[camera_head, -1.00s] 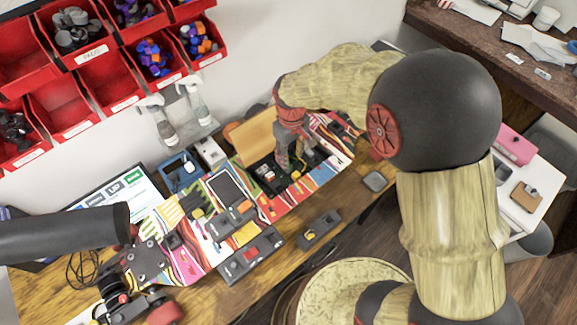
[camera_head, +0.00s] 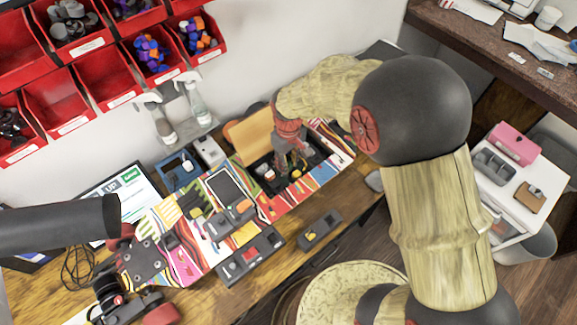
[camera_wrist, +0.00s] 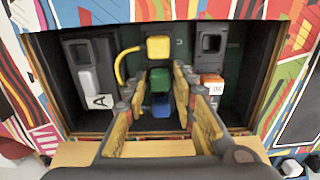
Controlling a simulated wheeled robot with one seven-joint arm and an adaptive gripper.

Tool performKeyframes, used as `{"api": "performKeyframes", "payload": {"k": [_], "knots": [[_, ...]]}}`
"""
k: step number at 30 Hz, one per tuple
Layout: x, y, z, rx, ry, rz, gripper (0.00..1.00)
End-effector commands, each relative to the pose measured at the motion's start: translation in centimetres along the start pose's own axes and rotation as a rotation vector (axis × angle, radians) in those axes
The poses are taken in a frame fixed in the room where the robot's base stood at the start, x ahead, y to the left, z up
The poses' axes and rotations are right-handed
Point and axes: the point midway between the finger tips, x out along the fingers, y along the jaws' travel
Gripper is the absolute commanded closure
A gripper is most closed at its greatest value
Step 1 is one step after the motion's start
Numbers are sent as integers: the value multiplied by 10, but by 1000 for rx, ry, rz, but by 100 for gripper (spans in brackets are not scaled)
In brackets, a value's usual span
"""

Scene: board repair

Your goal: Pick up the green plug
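The green plug (camera_wrist: 160,80) sits in a dark recessed box in the wrist view, between a yellow plug (camera_wrist: 158,46) and a blue plug (camera_wrist: 161,107). My gripper (camera_wrist: 159,78) is open, with one finger on each side of the green plug. A narrow gap seems to show on both sides, though contact is hard to judge. In the head view, my gripper (camera_head: 283,160) points down into the box on the colourful board (camera_head: 318,172). The green plug cannot be made out there.
Black sockets stand left (camera_wrist: 88,65) and right (camera_wrist: 212,50) of the plugs, close to my fingers. A yellow cable (camera_wrist: 121,64) curves from the yellow plug. The box's wooden lid (camera_head: 250,132) stands open behind. Red bins (camera_head: 105,78) hang on the wall.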

Motion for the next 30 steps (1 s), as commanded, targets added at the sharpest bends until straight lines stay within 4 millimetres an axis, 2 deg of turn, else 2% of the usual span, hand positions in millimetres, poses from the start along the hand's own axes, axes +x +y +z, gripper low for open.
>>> {"api": "performKeyframes", "payload": {"k": [13,23,30], "knots": [[0,0,0,0,0,0,100],[-3,0,0,0,1,0,100],[-26,0,-1,0,4,1,100]]}}
